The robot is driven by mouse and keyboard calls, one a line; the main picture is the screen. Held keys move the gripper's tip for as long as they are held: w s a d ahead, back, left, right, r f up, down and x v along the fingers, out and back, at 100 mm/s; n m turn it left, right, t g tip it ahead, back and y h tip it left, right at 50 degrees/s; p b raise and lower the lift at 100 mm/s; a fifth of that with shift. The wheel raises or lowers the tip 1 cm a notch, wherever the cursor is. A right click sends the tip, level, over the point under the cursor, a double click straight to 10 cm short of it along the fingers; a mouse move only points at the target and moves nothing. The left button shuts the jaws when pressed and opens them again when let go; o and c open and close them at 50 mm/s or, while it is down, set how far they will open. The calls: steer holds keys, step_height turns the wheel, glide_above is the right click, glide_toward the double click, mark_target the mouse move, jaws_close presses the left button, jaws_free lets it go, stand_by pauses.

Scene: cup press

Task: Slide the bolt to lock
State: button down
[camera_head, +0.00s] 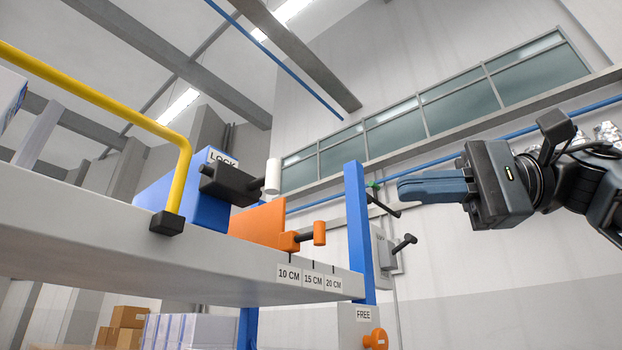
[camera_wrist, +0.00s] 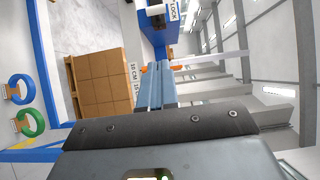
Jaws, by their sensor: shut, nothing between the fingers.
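A black bolt (camera_head: 230,184) with an upright white handle (camera_head: 272,176) juts from a blue block (camera_head: 187,197) marked LOCK on the grey shelf. In the wrist view the white handle (camera_wrist: 156,10) and the LOCK label (camera_wrist: 174,10) show at the top, beyond my fingertips. My gripper (camera_head: 402,188) is shut and empty, to the right of the white handle and clearly apart from it in the head view. My fingers also show in the wrist view (camera_wrist: 155,70), pointing towards the blue block.
Below the bolt sit an orange block (camera_head: 262,224) and an orange handle (camera_head: 319,233), above 10, 15 and 20 CM labels. A blue post (camera_head: 358,230) stands at the shelf's right end. A yellow rail (camera_head: 100,98) rises at left. A FREE box (camera_head: 352,330) is lower.

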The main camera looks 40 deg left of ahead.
steer(key=shift+s+a, duration=0.1)
steer(key=shift+a, duration=0.05)
steer(key=p, duration=0.3)
glide_toward(264, 185)
steer(key=w+a, duration=0.2)
steer(key=a, duration=0.2)
steer(key=s, duration=0.2)
steer(key=s+p, duration=0.1)
steer(key=shift+s+a+r, duration=0.25)
steer(key=shift+s+a, duration=0.05)
steer(key=shift+s, duration=0.1)
steer(key=s+b, duration=0.2)
steer(key=s, duration=0.1)
steer(key=shift+s+a, duration=0.15)
steer(key=shift+s, duration=0.15)
